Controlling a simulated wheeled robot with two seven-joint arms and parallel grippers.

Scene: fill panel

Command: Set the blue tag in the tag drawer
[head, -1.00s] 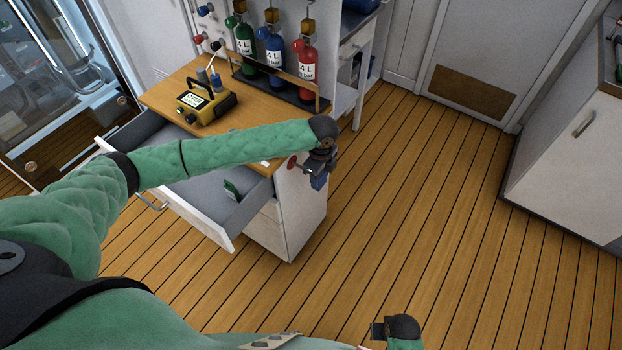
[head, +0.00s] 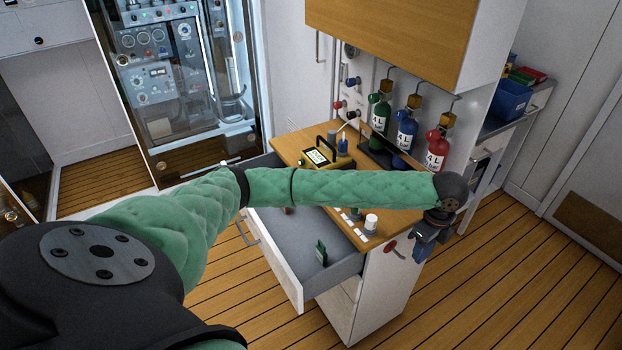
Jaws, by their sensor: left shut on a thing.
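My left gripper (head: 428,235) is at the end of the green-sleeved arm, just off the right side of the wooden-topped cabinet. It is shut on a small blue piece, which looks like the blue tag (head: 421,245); the gripper hides part of it. The tag drawer (head: 275,263) is pulled out of the cabinet, below and left of the gripper. A green tag (head: 321,252) stands inside it near its right end. My left forearm crosses above the drawer and hides part of its inside. My right gripper is not in view.
On the cabinet top (head: 292,146) are a yellow meter (head: 318,157) and small white items. Green, blue and red bottles (head: 436,150) stand behind. A red round piece (head: 390,247) sticks out from the cabinet's side near the gripper. The floor at right is clear.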

